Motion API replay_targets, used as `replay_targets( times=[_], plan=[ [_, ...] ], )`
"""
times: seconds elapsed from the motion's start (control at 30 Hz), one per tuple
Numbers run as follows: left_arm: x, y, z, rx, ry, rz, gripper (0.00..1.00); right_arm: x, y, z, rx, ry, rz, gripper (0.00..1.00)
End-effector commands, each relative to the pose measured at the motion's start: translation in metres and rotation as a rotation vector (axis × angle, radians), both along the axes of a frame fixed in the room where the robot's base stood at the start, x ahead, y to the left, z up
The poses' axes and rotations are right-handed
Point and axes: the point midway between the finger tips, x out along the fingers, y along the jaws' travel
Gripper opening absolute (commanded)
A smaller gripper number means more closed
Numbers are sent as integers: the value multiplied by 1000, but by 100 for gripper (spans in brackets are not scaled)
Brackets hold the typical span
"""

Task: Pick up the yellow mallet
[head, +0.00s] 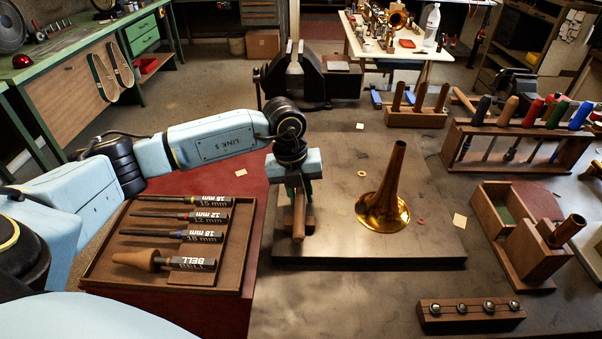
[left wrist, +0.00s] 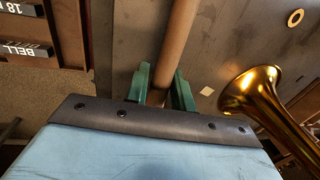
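My left gripper (head: 298,192) points down over the dark bench board. A light-brown wooden rod (head: 299,224) like a handle stands out below it, beside brown wooden pieces partly hidden by the gripper. In the left wrist view the rod (left wrist: 178,45) runs between the two green fingers (left wrist: 160,88) of my left gripper. The fingers are close to its sides; I cannot tell whether they press on it. No yellow part shows on it, and I cannot tell whether it belongs to the yellow mallet. My right gripper is not in view.
A brass horn bell (head: 384,205) stands right of the gripper and also shows in the left wrist view (left wrist: 250,85). A brown tool tray (head: 105,262) lies left. A rack of coloured handles (head: 520,133), a vise (head: 312,80) and a wooden block (head: 470,312) surround the board.

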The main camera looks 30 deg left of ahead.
Motion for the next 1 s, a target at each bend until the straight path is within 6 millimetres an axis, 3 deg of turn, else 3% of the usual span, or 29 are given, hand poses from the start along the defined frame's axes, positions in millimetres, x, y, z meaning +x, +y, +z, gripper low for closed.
replay_targets(
  times=[0.03, 0.2, 0.57, 1.0],
  plan=[
    [0, 0, 0, 0, 0, 0, 23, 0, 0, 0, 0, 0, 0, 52],
    [0, 0, 1, 0, 0, 0, 1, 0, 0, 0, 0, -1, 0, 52],
    [1, 0, 8, -1, -6, 0, 0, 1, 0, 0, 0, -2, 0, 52],
    [1, 0, 87, -2, -6, -1, 0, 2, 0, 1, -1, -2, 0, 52]
  ],
)
